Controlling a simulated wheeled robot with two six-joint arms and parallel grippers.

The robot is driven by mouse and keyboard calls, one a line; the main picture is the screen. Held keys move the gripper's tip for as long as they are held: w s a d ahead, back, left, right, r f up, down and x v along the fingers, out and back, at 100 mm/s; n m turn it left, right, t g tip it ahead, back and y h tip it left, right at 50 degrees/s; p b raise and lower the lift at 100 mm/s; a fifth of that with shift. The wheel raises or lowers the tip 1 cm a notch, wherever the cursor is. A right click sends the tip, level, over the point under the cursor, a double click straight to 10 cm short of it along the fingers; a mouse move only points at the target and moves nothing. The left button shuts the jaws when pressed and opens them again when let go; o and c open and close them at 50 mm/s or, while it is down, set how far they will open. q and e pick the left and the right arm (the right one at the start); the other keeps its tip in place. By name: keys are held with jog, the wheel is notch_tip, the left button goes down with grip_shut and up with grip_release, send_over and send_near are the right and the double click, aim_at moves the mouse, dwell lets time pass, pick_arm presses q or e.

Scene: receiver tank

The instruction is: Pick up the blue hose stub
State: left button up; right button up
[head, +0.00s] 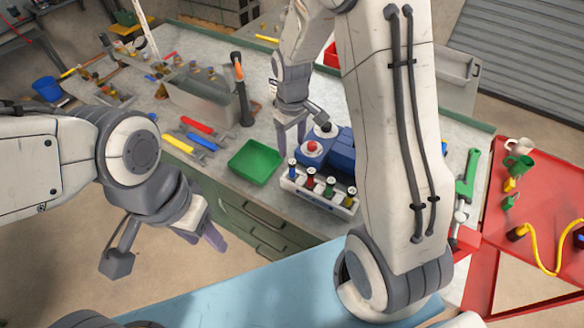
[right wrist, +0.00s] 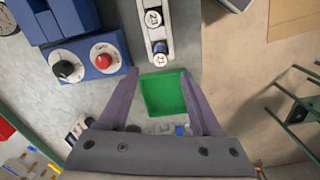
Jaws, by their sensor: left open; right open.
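The blue hose stub (head: 292,172) stands upright at the left end of a white rack (head: 318,199), with a pale numbered cap on top. In the right wrist view the blue hose stub (right wrist: 160,48) shows from above, just beyond my fingertips. My left gripper (head: 203,238) is open and empty, low in front of the bench.
Other stubs, one green (head: 310,182) and one red (head: 330,187), stand in the same rack. A blue box (head: 325,150) with a red knob is right behind it. A green tray (head: 254,162) lies to the left. A red table (head: 535,205) stands at the right.

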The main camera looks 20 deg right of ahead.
aim_at(292, 161)
notch_tip(292, 161, down, 3)
jog(key=shift+r, duration=0.15)
notch_tip(292, 161, down, 4)
jog(key=shift+r+p, duration=0.1)
jog(key=shift+p, duration=1.05)
jog(key=shift+f, duration=0.7)
grip_shut()
